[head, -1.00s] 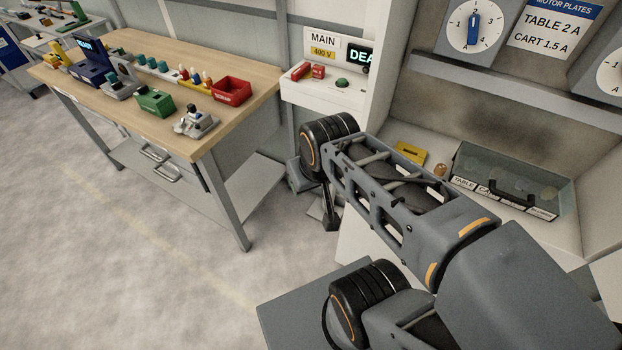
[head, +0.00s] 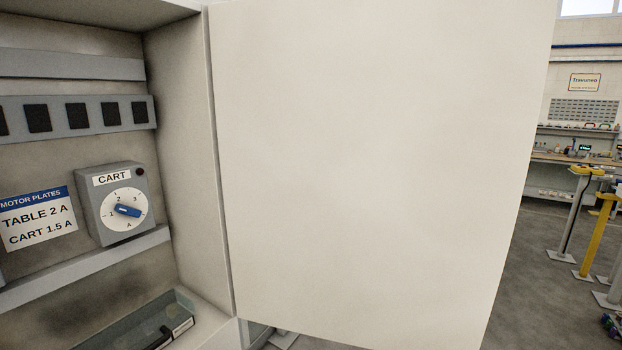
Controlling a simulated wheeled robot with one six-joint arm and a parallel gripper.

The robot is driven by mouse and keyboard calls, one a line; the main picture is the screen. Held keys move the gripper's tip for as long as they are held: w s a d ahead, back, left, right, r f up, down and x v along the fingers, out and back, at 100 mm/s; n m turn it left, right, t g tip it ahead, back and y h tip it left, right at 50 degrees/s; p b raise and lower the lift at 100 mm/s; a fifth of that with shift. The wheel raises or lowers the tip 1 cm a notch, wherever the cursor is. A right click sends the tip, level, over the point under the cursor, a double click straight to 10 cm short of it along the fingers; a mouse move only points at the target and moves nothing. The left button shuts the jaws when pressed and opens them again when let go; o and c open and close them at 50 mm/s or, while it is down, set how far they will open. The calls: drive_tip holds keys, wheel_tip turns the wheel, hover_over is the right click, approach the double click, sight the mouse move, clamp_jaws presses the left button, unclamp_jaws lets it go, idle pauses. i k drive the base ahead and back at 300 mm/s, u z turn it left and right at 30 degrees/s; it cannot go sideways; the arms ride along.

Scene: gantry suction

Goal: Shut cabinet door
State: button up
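The cabinet door (head: 375,170) is a large plain off-white panel filling the middle of the head view. It stands open, hinged along the right edge of the cabinet (head: 185,130). The cabinet's inside shows at the left. In it are a grey CART dial box (head: 122,203) with a blue knob, a MOTOR PLATES sign (head: 36,216) and a clear-lidded box (head: 135,325) on the floor of the cabinet. No handle shows on the visible face of the door. My gripper and arm are not in view.
To the right of the door, yellow and grey posts (head: 594,235) stand on the grey floor (head: 545,275). A workbench (head: 575,160) with a pegboard is farther back. Some floor between the door and the posts is clear.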

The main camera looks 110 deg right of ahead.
sight(374, 156)
drive_tip(key=z, duration=0.3)
drive_tip(key=k, duration=2.85)
drive_tip(key=u, duration=2.7)
drive_tip(key=k, duration=1.75)
drive_tip(key=z, duration=3.05)
